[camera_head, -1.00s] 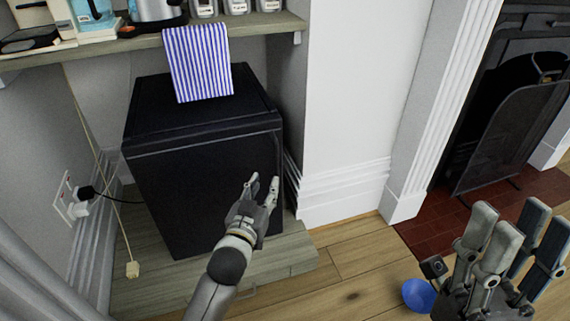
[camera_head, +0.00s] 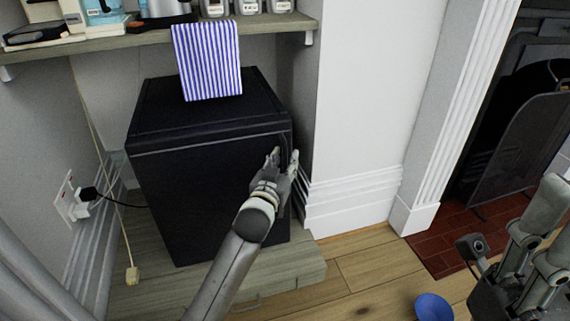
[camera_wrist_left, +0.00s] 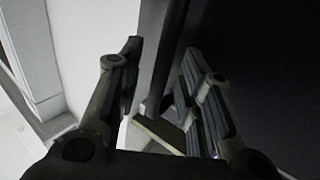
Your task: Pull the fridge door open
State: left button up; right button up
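The fridge (camera_head: 200,195) is a small black box on a low wooden platform. Its front door looks closed. My left gripper (camera_head: 287,158) is at the upper right edge of the door front. In the left wrist view its fingers (camera_wrist_left: 160,85) are apart, and a dark upright edge (camera_wrist_left: 165,50) of the fridge front shows between them. I cannot tell whether this is the handle or the door's edge, or whether a finger touches it. My right gripper (camera_head: 530,245) is at the right of the head view, partly cut off, away from the fridge.
A striped cloth (camera_head: 207,62) hangs from the shelf (camera_head: 90,45) above the fridge. A plug and socket (camera_head: 72,197) are on the left wall. White skirting (camera_head: 350,200) stands close right of the fridge. A blue round object (camera_head: 433,307) is on the floor.

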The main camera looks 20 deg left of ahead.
pick_arm(q)
jog(key=shift+w, duration=0.45)
grip_shut()
